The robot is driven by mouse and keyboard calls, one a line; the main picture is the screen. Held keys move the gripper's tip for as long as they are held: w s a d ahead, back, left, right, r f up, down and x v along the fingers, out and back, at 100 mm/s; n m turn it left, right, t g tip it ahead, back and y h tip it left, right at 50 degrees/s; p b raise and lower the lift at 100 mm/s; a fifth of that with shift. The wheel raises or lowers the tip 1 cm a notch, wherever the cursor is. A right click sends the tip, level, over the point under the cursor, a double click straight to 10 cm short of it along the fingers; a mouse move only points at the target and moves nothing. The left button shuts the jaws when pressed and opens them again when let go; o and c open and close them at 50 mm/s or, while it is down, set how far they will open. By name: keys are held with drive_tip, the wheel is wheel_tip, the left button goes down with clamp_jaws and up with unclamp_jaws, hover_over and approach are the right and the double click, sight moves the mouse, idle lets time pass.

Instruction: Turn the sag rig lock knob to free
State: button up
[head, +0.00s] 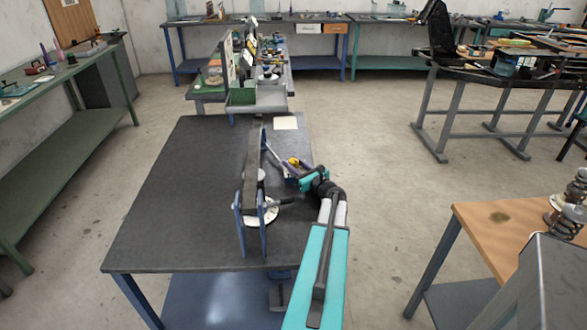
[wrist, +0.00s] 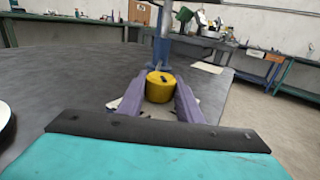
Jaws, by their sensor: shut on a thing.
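The yellow lock knob (wrist: 160,86) is a round drum with a dark mark on its top. It stands between the two purple fingers of my gripper (wrist: 159,100), which is shut on it. In the head view the knob (head: 293,162) shows as a small yellow spot by my gripper (head: 296,168), partly hidden by the fingers. The sag rig (head: 251,185) stands on the dark table, with blue uprights and a long dark bar. A blue post (wrist: 162,45) rises just behind the knob in the wrist view. The knob's lower part and any lock markings cannot be made out.
The dark table top (head: 165,205) is clear to the left of the rig. A round white plate (head: 262,214) lies at the rig's near end. A pale sheet (head: 285,123) lies at the table's far edge. A wooden-topped bench (head: 500,235) stands to the right.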

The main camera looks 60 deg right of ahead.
drive_tip(key=shift+a+f+m+g+h+b, duration=0.1)
drive_tip(key=shift+m+g+h+b, duration=0.35)
drive_tip(key=shift+h+b, duration=0.4)
drive_tip(key=shift+a+f+m+g+h+b, duration=0.1)
drive_tip(key=shift+m+g+h+b, duration=0.15)
drive_tip(key=shift+m+h+b, duration=0.55)
drive_tip(key=g+h+b, duration=0.1)
drive_tip(key=b, duration=0.2)
drive_tip(key=shift+m, duration=0.35)
drive_tip(key=shift+d+r+m+g+h+b, duration=0.15)
drive_tip(key=shift+m+g+h+b, duration=0.7)
drive_tip(key=shift+b, duration=0.75)
drive_tip(key=o, duration=1)
drive_tip(key=shift+o, duration=0.2)
drive_tip(key=shift+r, duration=0.15)
